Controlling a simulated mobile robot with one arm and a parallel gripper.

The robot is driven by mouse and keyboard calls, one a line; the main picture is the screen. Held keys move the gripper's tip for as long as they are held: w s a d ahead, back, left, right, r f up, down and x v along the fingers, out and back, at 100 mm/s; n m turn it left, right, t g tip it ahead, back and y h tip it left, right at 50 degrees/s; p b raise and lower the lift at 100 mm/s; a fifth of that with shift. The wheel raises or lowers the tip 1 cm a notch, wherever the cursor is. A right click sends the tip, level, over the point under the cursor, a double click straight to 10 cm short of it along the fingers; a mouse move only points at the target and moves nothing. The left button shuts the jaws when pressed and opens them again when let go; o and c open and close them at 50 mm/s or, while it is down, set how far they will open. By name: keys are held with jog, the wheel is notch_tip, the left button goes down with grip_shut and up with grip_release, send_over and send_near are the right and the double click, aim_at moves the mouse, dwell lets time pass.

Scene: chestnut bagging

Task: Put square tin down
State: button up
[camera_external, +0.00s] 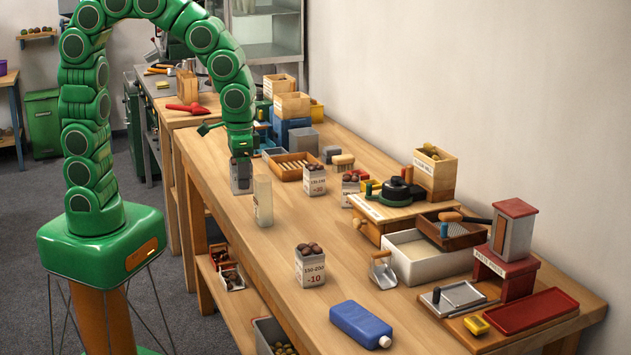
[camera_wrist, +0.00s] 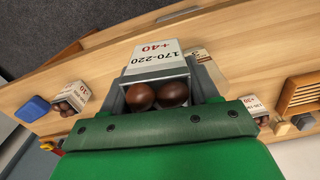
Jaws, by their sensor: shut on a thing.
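The square tin (camera_wrist: 155,62) in my gripper is grey, with a white label reading "170-220 +40" and dark brown chestnuts inside. In the external view this tin (camera_external: 241,180) is upright at the left edge of the wooden bench (camera_external: 265,265). Its base is at or just above the bench top; I cannot tell if it touches. My gripper (camera_external: 241,157) points down from above, shut on the tin. In the wrist view the gripper's fingers (camera_wrist: 160,92) lie along both sides of the tin.
A pale bottle (camera_external: 263,201) stands close to the right of the held tin. Similar labelled tins stand nearby (camera_external: 314,180) and nearer the front (camera_external: 310,268). A brown ribbed tray (camera_external: 292,166) lies behind. A blue bottle (camera_external: 360,325) lies at the front.

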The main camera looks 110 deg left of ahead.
jog(key=shift+s+d+r, duration=0.15)
jog(key=shift+s+r, duration=0.1)
jog(key=shift+s, duration=0.2)
jog(key=shift+s+r, duration=0.1)
jog(key=shift+r, duration=0.35)
jog(key=r, duration=0.4)
jog(key=shift+w+a+r, duration=0.15)
jog(key=shift+w+a, duration=0.25)
jog(key=w+a+n, duration=0.1)
jog(key=w+a, duration=0.4)
jog(key=a, duration=0.5)
jog(key=w+a, duration=0.5)
jog(key=a, duration=0.5)
jog(key=f, duration=1.8)
jog(key=shift+d, duration=0.2)
jog(key=o, duration=1.1)
jog(key=shift+f, duration=0.1)
